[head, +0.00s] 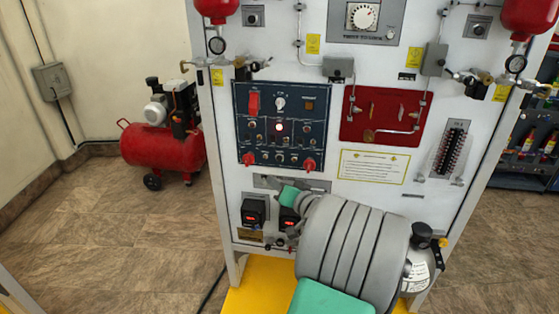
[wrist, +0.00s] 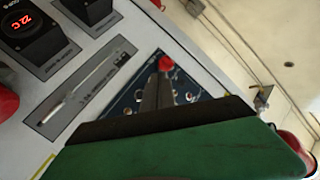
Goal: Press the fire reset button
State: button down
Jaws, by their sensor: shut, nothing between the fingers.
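The blue control panel (head: 281,115) is on the front of the white trainer stand in the head view. The labels are too small to read, so I cannot tell which control is the fire reset button. My gripper (wrist: 159,80) is shut and empty. In the wrist view its fingers point over the blue panel, with a red knob (wrist: 166,63) just beyond the tips. I cannot tell whether they touch. The fingers hide part of the panel.
A red plate (head: 383,116) with tubing is to the right. A red compressor (head: 160,143) stands on the floor at left.

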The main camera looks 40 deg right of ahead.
aim_at(280, 159)
jog(key=w+d+b, duration=0.1)
jog(key=w+d, duration=0.4)
jog(key=d, duration=0.2)
jog(key=shift+w, duration=0.2)
dwell(1.9)
jog(key=shift+w+d, duration=0.25)
jog(key=shift+w+d+b, duration=0.25)
jog(key=shift+d+b, duration=0.05)
jog(key=shift+b, duration=0.1)
dwell(0.6)
jog(key=shift+s+a, duration=0.5)
jog(key=shift+a, duration=0.1)
